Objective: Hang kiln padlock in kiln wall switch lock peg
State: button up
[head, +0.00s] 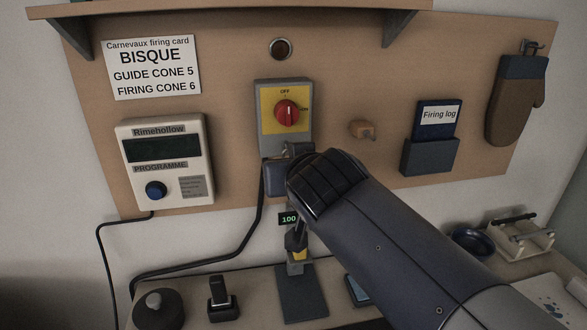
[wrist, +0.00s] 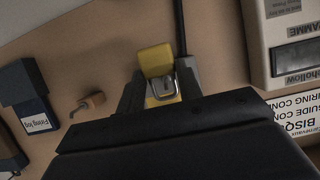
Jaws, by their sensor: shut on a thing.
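The kiln wall switch (head: 286,112) is a grey box with a yellow face and a red knob, fixed to the board. Its lower end, with the lock peg, is mostly behind my gripper in the head view. My gripper (wrist: 159,92) is at that lower end, with a dark finger on each side of the yellow padlock (wrist: 156,60), and is shut on it. In the wrist view, turned upside down, the padlock's metal shackle (wrist: 161,84) lies over the grey lower part of the switch. I cannot tell whether the shackle is around the peg.
A controller (head: 163,160) is left of the switch. Below, the bench holds a grey stand (head: 302,293), a black holder (head: 222,304) and a blue bowl (head: 472,240). A cable runs below the switch.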

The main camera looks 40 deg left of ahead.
jog(key=shift+w+a, duration=0.1)
jog(key=shift+w+a+p, duration=0.45)
jog(key=shift+w+a, duration=0.4)
jog(key=shift+a, duration=0.2)
jog(key=shift+f+b, duration=0.4)
jog(key=shift+b, duration=0.3)
dwell(0.3)
jog(key=o, duration=1.1)
jog(key=v, duration=1.1)
jog(key=shift+b, duration=0.4)
